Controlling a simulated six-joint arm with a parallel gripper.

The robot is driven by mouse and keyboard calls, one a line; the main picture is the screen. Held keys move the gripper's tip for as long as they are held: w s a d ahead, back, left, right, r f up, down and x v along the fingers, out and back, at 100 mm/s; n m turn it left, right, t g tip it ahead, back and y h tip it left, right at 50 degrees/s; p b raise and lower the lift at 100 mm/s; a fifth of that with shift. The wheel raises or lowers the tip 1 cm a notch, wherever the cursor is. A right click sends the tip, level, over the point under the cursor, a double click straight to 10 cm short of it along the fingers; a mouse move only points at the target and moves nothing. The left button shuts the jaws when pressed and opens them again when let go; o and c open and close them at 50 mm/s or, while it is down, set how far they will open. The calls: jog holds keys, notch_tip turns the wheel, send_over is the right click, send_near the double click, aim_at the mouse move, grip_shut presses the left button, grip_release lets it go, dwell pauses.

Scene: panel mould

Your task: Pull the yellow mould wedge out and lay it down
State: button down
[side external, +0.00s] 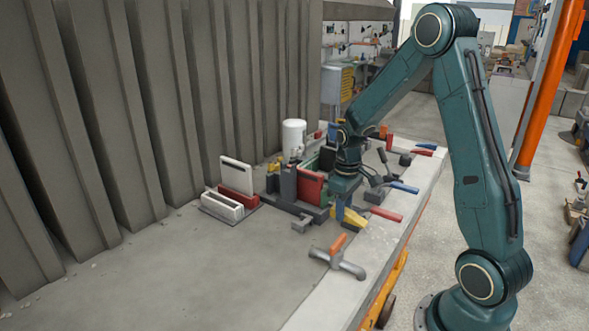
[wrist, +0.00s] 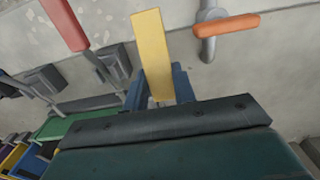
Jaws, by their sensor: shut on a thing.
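The yellow mould wedge (side external: 352,217) is a flat, plain strip. In the side view it is just below my gripper (side external: 342,207), at the near end of the mould (side external: 288,205). In the wrist view the wedge (wrist: 152,50) extends from between the blue jaws of my gripper (wrist: 160,88) and over pale grey concrete. The jaws are shut on its near end. I cannot tell whether the wedge touches the surface below. My wrist hides part of the mould in the side view.
An orange-handled valve (side external: 337,257) lies close by and shows in the wrist view (wrist: 222,26). Red-handled (side external: 383,214) and blue-handled (side external: 403,187) clamps line the right side. A white canister (side external: 293,138) stands behind. The left foreground slab (side external: 190,275) is clear.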

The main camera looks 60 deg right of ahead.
jog(key=shift+f, duration=0.1)
jog(key=shift+f, duration=4.15)
jog(key=c, duration=1.1)
grip_release()
jog(key=shift+o, duration=0.2)
jog(key=shift+r, duration=0.1)
notch_tip(320, 180, up, 14)
jog(key=shift+f, duration=0.2)
